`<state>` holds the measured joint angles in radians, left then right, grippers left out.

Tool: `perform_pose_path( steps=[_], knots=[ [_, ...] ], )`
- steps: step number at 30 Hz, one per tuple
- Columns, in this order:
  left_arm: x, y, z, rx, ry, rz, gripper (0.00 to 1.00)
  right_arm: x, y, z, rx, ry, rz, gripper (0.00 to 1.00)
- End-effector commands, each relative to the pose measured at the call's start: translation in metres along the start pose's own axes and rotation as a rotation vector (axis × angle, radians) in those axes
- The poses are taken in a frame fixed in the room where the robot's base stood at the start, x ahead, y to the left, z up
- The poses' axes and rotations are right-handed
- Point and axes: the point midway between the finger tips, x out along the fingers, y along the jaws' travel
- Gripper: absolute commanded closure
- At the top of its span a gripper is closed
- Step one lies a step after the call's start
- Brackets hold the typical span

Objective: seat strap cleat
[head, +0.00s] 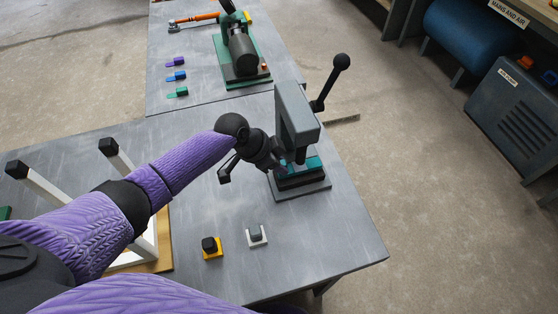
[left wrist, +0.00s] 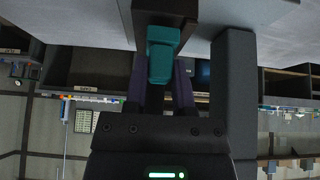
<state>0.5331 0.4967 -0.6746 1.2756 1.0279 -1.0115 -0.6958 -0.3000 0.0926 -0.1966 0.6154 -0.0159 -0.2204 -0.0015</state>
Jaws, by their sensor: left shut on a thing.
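My left gripper (head: 283,168) reaches in at the base of a grey lever press (head: 297,120). In the left wrist view the gripper's fingers (left wrist: 163,88) are shut on a teal cleat (left wrist: 162,48). The cleat's far end meets a dark block (left wrist: 165,14); I cannot tell how deep it sits in it. In the head view, teal (head: 314,163) shows on top of the press's dark base, partly hidden by the gripper and press. My right gripper is not in view.
The press's black lever (head: 329,84) sticks up to the right. A yellow block (head: 211,248) and a white block (head: 257,235), both with dark tops, stand on the grey table (head: 330,245). A white-legged frame (head: 45,187) is at left. Several small coloured pieces (head: 176,76) lie on the far table.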

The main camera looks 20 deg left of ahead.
Motion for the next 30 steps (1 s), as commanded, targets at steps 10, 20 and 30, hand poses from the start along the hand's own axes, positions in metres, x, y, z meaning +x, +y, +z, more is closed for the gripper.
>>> perform_pose_path(
  steps=[10,20,30],
  knots=[
    [0.005,0.000,0.003,0.000,0.000,0.000,0.54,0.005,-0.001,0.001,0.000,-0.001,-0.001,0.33],
    [0.005,0.000,0.003,0.000,0.000,0.000,0.27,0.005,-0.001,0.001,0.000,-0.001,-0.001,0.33],
    [-0.066,-0.001,0.002,0.002,-0.001,-0.003,0.27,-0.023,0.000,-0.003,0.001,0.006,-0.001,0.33]
  ],
)
